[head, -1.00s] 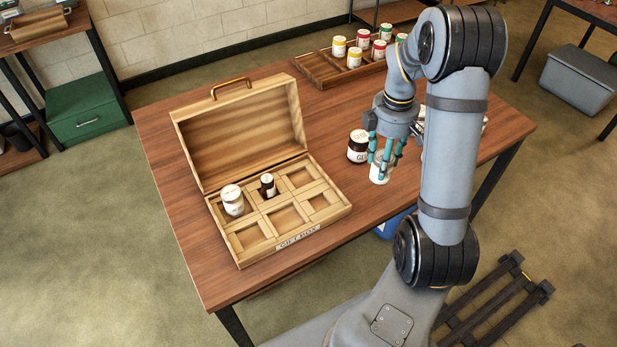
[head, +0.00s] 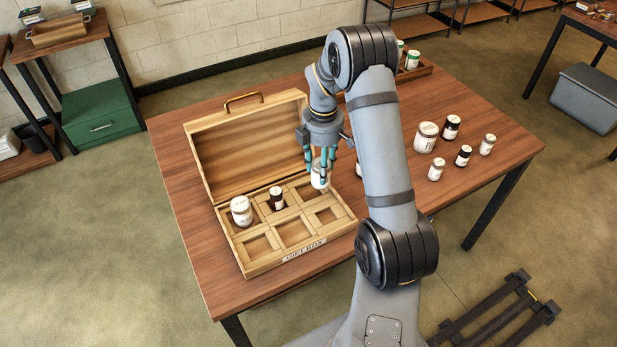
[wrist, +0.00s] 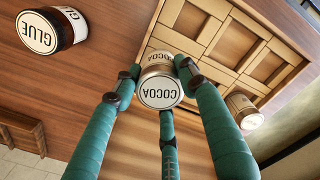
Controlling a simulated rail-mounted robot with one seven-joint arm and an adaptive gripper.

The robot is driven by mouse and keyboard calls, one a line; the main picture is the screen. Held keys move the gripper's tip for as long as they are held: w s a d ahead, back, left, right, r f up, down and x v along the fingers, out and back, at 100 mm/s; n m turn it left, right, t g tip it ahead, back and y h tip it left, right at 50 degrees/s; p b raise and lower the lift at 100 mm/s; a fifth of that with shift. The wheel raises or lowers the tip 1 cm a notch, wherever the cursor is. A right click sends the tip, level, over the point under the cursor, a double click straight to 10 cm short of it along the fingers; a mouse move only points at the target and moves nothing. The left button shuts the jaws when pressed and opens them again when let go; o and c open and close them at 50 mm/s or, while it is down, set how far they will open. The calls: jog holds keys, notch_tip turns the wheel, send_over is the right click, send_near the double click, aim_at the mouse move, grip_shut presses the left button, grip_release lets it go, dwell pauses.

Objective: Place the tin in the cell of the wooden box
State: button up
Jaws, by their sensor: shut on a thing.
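My gripper (head: 324,172) has three teal fingers shut around a white tin (head: 317,180). The wrist view shows the tin's lid reading COCOA (wrist: 160,92) between the fingertips. The open wooden box (head: 290,258) stands left of and below the gripper, its lid raised. The tin appears above the back right corner of the box; its exact height is unclear. A white tin (head: 241,212) sits in the back left cell and a dark bottle (head: 276,199) in the back middle cell. The back right cell (head: 302,192) and the three front cells look empty.
A dark GLUE jar (wrist: 50,31) stands on the table beside the box. Several white and dark jars (head: 426,138) stand at the right of the table. A wooden rack (head: 424,68) with tins is at the back, partly hidden by my arm.

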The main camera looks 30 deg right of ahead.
jog(key=shift+w+a+f+p, duration=0.25)
jog(key=shift+w+a+f, duration=0.2)
jog(key=shift+f, duration=0.55)
jog(key=shift+w+a+f+p, duration=0.3)
jog(key=shift+w+a+f, duration=0.1)
jog(key=shift+f, duration=0.65)
jog(key=shift+w+a+f+p, duration=0.25)
jog(key=shift+w+a+f, duration=0.15)
jog(key=shift+f, duration=0.6)
jog(key=shift+f, duration=0.2)
jog(key=o, duration=1.2)
notch_tip(320, 180, up, 12)
jog(key=shift+r+b, duration=0.25)
jog(key=shift+b, duration=0.2)
